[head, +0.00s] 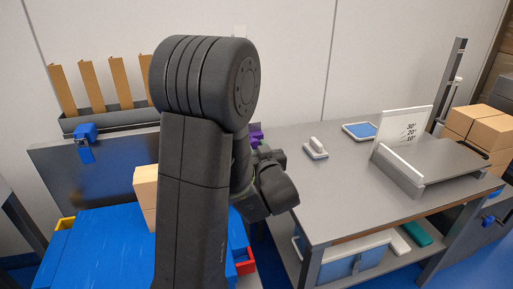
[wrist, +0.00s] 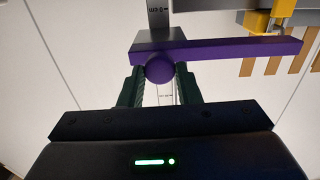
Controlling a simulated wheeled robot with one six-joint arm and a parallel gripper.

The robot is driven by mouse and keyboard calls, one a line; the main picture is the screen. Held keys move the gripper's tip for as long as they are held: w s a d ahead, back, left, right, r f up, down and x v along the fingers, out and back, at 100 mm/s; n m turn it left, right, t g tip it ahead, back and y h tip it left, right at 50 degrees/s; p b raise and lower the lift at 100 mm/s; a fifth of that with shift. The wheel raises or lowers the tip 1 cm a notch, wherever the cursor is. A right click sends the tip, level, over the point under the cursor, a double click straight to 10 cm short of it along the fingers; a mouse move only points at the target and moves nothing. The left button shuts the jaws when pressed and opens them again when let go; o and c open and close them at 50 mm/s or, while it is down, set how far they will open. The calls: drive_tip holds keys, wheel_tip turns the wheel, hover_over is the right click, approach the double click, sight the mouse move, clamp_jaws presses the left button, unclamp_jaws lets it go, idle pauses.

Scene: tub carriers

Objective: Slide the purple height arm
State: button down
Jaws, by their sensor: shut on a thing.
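The purple height arm (wrist: 220,50) is a long bar that runs across the upper part of the wrist view, with a round purple knob (wrist: 159,69) at its left part. A grey upright post (wrist: 158,20) with dark markings rises behind the bar. My gripper (wrist: 160,88) has its two dark green fingers on either side of the knob, shut on it. In the head view a small piece of the purple arm (head: 256,137) shows behind my arm; the rest of it and my gripper's fingertips are hidden there.
A grey workbench (head: 300,175) stands to the right, with a white-handled block (head: 316,149), a blue pad (head: 360,131) and a raised platform with an angle plate (head: 404,125). Cardboard boxes (head: 478,130) stand at the far right. Brown strips (head: 92,85) stand in a rack at the left, above a blue surface (head: 110,245).

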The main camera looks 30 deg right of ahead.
wheel_tip(320, 180, down, 7)
drive_tip(key=b, duration=0.5)
drive_tip(key=shift+r+b, duration=0.15)
drive_tip(key=shift+b, duration=0.2)
drive_tip(key=c, duration=1.1)
unclamp_jaws()
drive_tip(key=p+v, duration=0.1)
drive_tip(key=v, duration=1.3)
drive_tip(key=shift+w, duration=0.1)
drive_tip(key=shift+w, duration=0.1)
